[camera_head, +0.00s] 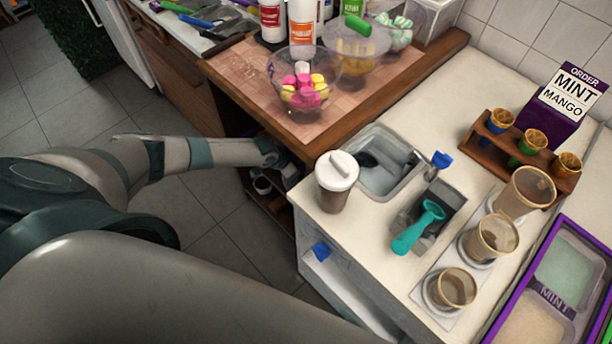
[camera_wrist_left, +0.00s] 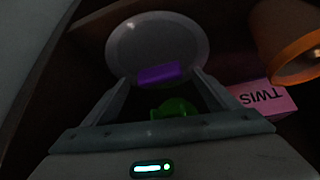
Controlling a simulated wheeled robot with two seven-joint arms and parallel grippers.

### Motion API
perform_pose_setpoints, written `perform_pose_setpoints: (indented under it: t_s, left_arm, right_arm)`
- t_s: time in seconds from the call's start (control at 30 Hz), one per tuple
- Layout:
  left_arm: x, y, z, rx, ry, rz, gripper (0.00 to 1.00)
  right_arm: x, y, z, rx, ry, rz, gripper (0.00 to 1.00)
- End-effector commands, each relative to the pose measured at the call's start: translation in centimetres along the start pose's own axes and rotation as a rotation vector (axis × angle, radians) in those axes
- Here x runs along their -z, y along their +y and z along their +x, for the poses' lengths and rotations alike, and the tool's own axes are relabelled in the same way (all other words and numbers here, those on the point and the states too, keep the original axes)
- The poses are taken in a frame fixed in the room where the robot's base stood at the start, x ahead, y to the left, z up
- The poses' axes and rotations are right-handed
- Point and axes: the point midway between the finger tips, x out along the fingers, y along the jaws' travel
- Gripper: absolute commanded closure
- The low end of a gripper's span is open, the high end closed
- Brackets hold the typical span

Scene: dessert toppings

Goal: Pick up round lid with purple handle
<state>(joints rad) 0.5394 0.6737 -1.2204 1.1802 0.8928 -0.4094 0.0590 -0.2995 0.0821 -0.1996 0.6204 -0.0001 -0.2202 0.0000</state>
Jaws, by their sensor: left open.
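The round lid (camera_wrist_left: 140,42) is a grey disc with a purple handle (camera_wrist_left: 158,74) in the left wrist view. It is beyond my left gripper (camera_wrist_left: 162,80), whose two fingers are spread on either side of the handle. I cannot tell whether either finger touches it. In the head view my left arm reaches from the left into the dark shelf space below the wooden counter, and its fingertips are hidden there. My right gripper is not in view.
A green object (camera_wrist_left: 175,108) lies between my fingers, nearer than the lid. The wooden counter's edge (camera_head: 262,124) is above my left gripper.

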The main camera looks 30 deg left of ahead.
Motion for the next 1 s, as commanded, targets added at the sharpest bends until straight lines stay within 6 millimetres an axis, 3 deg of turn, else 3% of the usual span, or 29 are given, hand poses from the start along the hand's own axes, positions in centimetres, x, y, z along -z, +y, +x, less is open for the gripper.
perform_pose_setpoints:
  t_s: [0.2,0.47,1.0]
  left_arm:
    - [0.0,0.0,0.0,0.000,0.000,0.000,0.19]
    - [0.0,0.0,0.0,0.000,0.000,0.000,0.77]
    - [0.6,-0.1,-1.0,0.000,0.001,-0.001,0.77]
  right_arm:
    - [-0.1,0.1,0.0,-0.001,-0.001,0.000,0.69]
    - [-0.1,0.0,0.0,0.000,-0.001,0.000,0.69]
    - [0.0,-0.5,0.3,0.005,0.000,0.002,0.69]
